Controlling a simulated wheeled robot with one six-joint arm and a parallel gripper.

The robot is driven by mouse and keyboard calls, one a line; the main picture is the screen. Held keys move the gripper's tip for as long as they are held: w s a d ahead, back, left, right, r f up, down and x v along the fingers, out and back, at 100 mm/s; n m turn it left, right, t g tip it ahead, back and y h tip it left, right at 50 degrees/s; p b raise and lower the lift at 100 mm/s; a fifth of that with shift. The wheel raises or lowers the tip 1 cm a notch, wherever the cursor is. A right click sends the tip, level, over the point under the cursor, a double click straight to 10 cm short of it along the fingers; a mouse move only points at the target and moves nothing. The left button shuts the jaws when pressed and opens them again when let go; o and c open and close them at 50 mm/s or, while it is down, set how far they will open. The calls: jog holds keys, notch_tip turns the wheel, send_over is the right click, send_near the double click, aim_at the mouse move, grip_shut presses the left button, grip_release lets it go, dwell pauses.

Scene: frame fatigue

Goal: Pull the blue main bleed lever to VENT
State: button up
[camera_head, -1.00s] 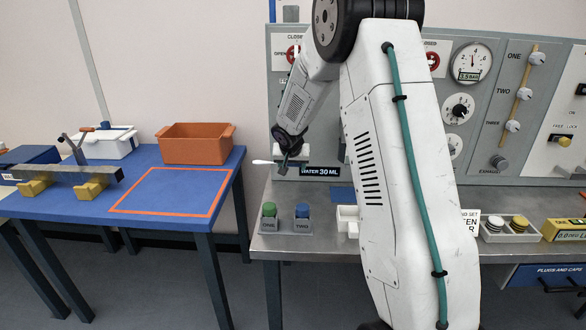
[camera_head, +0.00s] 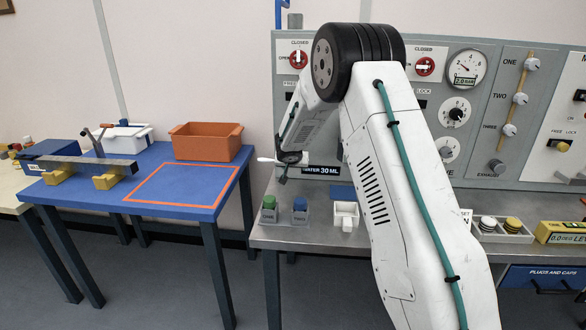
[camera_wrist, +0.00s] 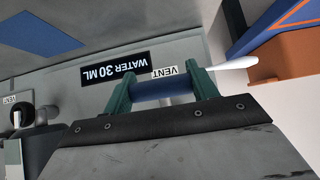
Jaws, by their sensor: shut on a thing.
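The lever has a blue shaft (camera_wrist: 166,89) with a white tip (camera_wrist: 235,63). In the wrist view the blue shaft lies between the two green fingers of my gripper (camera_wrist: 163,90), which is shut on it. The white tip sticks out past one finger; it also shows in the head view (camera_head: 266,160), pointing left and close to level. A VENT label (camera_wrist: 168,72) is on the panel right beside the held shaft. In the head view my gripper (camera_head: 284,174) is at the panel's lower left, and my arm hides much of the lever and panel.
A WATER 30 ML label (camera_head: 322,170) is beside the gripper. Below are a green-capped bottle (camera_head: 269,203), a blue-capped bottle (camera_head: 300,207) and a small white tray (camera_head: 345,212) on the metal bench. An orange bin (camera_head: 206,145) stands on the blue table at left.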

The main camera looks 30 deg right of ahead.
jog(key=shift+w+d+r, duration=0.1)
jog(key=shift+d+r, duration=0.2)
jog(key=shift+r, duration=0.1)
jog(key=o, duration=1.3)
jog(key=shift+o, duration=0.4)
jog(key=shift+a+f, duration=0.15)
jog(key=shift+a, duration=0.15)
jog(key=v, duration=0.8)
jog(key=shift+d, duration=0.15)
